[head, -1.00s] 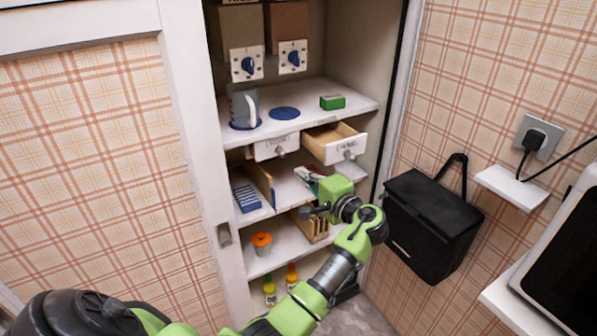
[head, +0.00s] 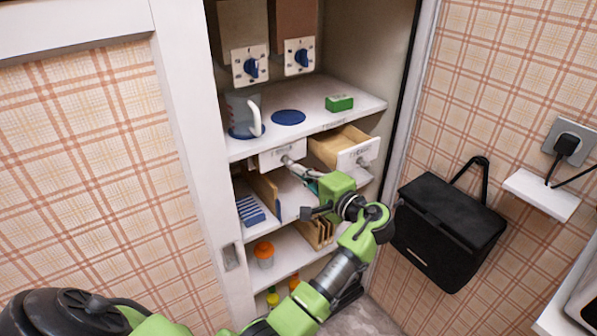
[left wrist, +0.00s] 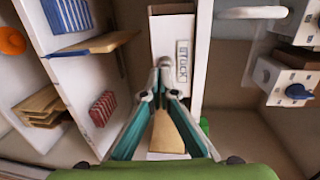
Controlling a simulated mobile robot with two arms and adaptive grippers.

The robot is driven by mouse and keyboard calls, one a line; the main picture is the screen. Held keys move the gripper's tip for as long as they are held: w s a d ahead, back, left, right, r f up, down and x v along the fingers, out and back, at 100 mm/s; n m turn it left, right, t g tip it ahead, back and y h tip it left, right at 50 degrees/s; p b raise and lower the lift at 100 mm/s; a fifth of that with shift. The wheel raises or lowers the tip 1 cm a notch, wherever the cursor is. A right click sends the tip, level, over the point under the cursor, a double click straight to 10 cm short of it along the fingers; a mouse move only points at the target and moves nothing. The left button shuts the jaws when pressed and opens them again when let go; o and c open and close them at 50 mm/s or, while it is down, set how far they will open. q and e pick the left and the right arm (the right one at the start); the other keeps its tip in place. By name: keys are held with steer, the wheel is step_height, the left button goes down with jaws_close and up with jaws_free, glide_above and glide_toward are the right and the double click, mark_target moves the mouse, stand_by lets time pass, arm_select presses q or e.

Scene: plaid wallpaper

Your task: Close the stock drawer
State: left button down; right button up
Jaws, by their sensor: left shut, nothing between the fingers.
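The stock drawer (head: 283,153) is the white-fronted left one of two side-by-side drawers under the cabinet's upper shelf. Its label reads STOCK in the left wrist view (left wrist: 182,60). No drawer interior shows behind its front; I cannot tell if it is fully flush. My left gripper (head: 293,164) is in front of it, shut and empty. In the left wrist view its fingertips (left wrist: 162,82) meet close to the drawer's grey knob; contact is unclear. My right gripper is not in view.
The right drawer (head: 358,155) stands open with its wooden inside showing. Lower shelves hold a blue-striped box (head: 250,211) and an orange-lidded jar (head: 264,254).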

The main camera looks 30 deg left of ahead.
mark_target(290, 164)
arm_select(q)
steer(key=x, duration=0.4)
steer(key=shift+w+a+r, duration=0.25)
steer(key=shift+w+a, duration=0.05)
steer(key=shift+a, duration=0.1)
steer(key=shift+s+d, duration=0.1)
